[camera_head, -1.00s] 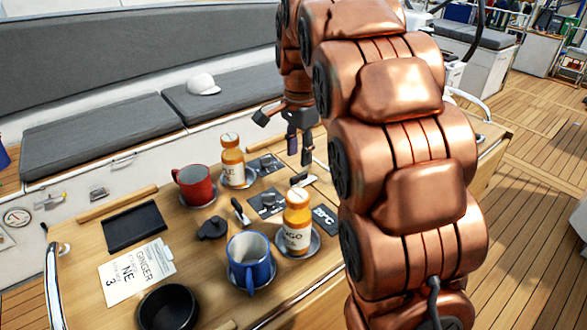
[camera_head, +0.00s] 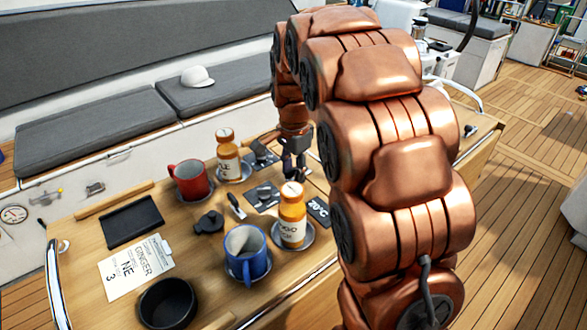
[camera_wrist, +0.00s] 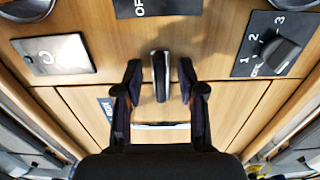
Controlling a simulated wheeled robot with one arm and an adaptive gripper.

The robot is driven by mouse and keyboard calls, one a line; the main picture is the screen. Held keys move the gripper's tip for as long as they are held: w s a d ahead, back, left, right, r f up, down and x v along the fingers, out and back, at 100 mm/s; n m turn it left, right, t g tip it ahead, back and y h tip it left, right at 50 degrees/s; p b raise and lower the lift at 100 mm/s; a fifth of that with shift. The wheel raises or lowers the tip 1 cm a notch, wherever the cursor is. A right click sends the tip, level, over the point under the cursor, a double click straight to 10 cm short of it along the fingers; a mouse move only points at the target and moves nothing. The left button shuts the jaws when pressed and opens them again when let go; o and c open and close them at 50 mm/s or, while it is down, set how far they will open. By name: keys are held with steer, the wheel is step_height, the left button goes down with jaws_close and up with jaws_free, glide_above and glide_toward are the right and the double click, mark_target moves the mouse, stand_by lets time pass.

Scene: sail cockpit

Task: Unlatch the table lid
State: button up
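The wooden table lid (camera_head: 95,215) lies flat, with mugs, bottles and other items on it. In the wrist view, a dark upright lever (camera_wrist: 160,82), which looks like the latch, stands on the wood panel. My gripper (camera_wrist: 160,68) is open, with one black finger on each side of this lever and a gap showing on both sides. In the head view, my gripper (camera_head: 293,168) is low over the far right part of the table, behind an orange bottle. The lever is hidden there by my gripper. Contact cannot be told.
A rotary knob (camera_wrist: 277,52) on a black numbered plate and a pale plate (camera_wrist: 55,55) flank the lever. An orange bottle (camera_head: 292,217), a blue mug (camera_head: 248,262) and a red mug (camera_head: 187,182) stand near my gripper. A black bowl (camera_head: 168,302) is at the front.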

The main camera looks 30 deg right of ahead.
jaws_close()
steer(key=shift+n+b, duration=0.3)
stand_by(0.3)
steer(key=n+b, duration=0.2)
steer(key=n, duration=0.1)
steer(key=shift+f, duration=0.15)
steer(key=n+b, duration=0.2)
steer(key=n, duration=0.3)
steer(key=n+b, duration=0.1)
steer(key=n, duration=0.3)
steer(key=shift+n+b, duration=0.3)
steer(key=shift+b, duration=0.05)
steer(key=shift+n, duration=2.3)
